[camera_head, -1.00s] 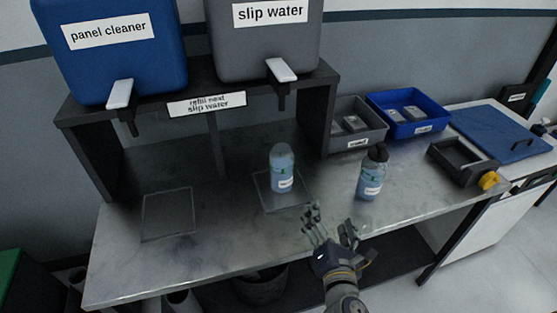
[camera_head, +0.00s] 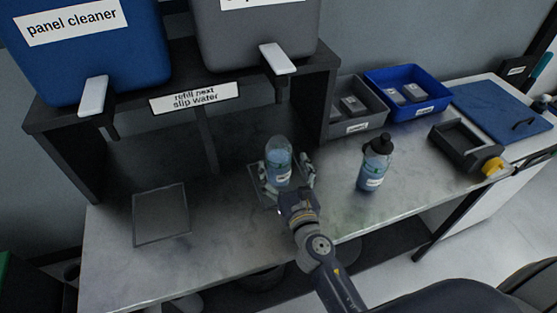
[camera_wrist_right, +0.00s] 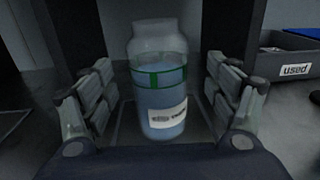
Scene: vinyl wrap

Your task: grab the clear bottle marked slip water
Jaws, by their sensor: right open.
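A clear bottle (camera_head: 278,165) with bluish liquid, a green band and a white label stands upright on a square tray under the grey slip water tank's tap. The label's writing is too small to read. My right gripper (camera_head: 287,175) is open around it, with one finger on each side. In the right wrist view the bottle (camera_wrist_right: 158,85) stands between the open fingers (camera_wrist_right: 157,98), with a gap on both sides. A second bottle (camera_head: 373,168) with a black cap stands to the right on the table. My left gripper is not in view.
The dark dispenser shelf (camera_head: 183,70) carries the blue panel cleaner tank (camera_head: 90,60) and grey tank (camera_head: 250,38). An empty square tray (camera_head: 160,214) lies left. A grey bin (camera_head: 352,118), blue bin (camera_head: 405,98) and black holder (camera_head: 462,150) stand right.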

